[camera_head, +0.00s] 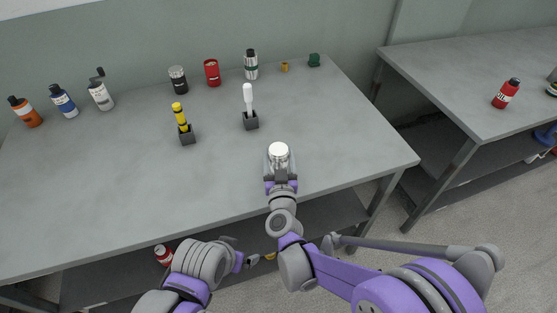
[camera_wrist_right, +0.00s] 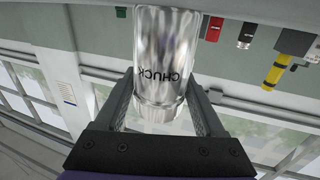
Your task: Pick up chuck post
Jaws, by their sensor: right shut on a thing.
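The chuck post (camera_wrist_right: 163,60) is a shiny silver cylinder with "CHUCK" printed on it. It fills the middle of the right wrist view, between the two fingers of my right gripper (camera_wrist_right: 165,108). In the head view the post (camera_head: 278,150) shows as a bright round top at the end of my right gripper (camera_head: 279,166), over the front right part of the table. My right gripper is shut on it. I cannot tell if its base touches the table. My left gripper (camera_head: 252,261) is low in front of the table edge, small in the picture; its jaw state is unclear.
On the grey table (camera_head: 100,210) stand a holder with a yellow tool (camera_head: 181,118) and one with a white tool (camera_head: 248,98). Several bottles and cans line the back, including a red can (camera_head: 212,73). A second table (camera_head: 450,85) at right holds a red bottle (camera_head: 506,94). The front left is clear.

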